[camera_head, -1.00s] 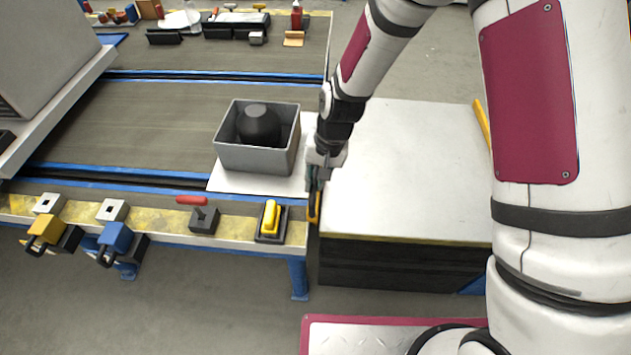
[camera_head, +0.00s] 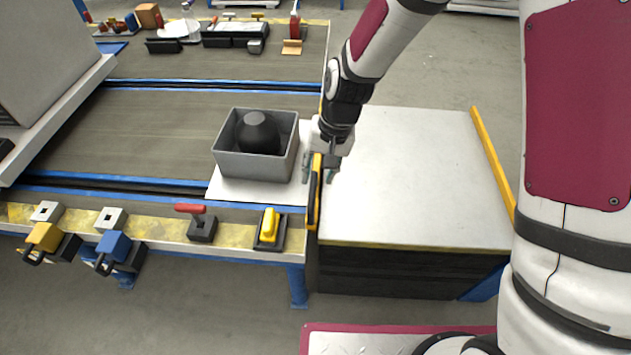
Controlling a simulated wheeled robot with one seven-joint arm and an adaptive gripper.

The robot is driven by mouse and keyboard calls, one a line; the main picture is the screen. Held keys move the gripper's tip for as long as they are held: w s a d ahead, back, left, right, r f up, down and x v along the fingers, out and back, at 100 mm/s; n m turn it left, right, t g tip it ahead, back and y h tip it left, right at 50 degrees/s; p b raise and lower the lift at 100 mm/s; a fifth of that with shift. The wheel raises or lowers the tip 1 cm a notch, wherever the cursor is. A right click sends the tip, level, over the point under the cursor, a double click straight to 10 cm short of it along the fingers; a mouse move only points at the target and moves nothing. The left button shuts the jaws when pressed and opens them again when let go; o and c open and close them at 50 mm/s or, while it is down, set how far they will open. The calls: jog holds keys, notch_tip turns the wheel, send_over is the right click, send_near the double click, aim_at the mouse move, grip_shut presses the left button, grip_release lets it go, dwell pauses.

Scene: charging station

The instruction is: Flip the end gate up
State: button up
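The end gate (camera_head: 315,197), a narrow yellow and black panel seen nearly edge-on, stands at the right end of the conveyor, beside the white-topped platform. Its upper edge rises above the conveyor surface. My gripper (camera_head: 320,175) is at the gate's far upper part, pointing down. Its two fingers show apart, one on each side of the gate. The right finger looks clear of the panel; whether the left one touches it I cannot tell.
A grey box (camera_head: 254,164) with a dark round object (camera_head: 258,133) sits on a white plate left of my gripper. A red-handled lever (camera_head: 202,226) and a yellow switch (camera_head: 269,227) line the front rail. The white platform top (camera_head: 415,185) is clear.

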notch_tip(320, 180, up, 6)
jog(key=d, duration=0.1)
jog(key=shift+d, duration=0.15)
jog(key=shift+r, duration=0.15)
dwell(0.3)
jog(key=s+d+r+t+h, duration=0.1)
jog(key=s+d+r+h, duration=0.1)
jog(key=s+d+r, duration=1.6)
jog(key=s+d, duration=0.1)
jog(key=s, duration=0.9)
notch_tip(320, 180, up, 17)
jog(key=t+p, duration=0.3)
jog(key=p, duration=1.2)
jog(key=shift+s+d, duration=0.2)
jog(key=shift+s, duration=0.1)
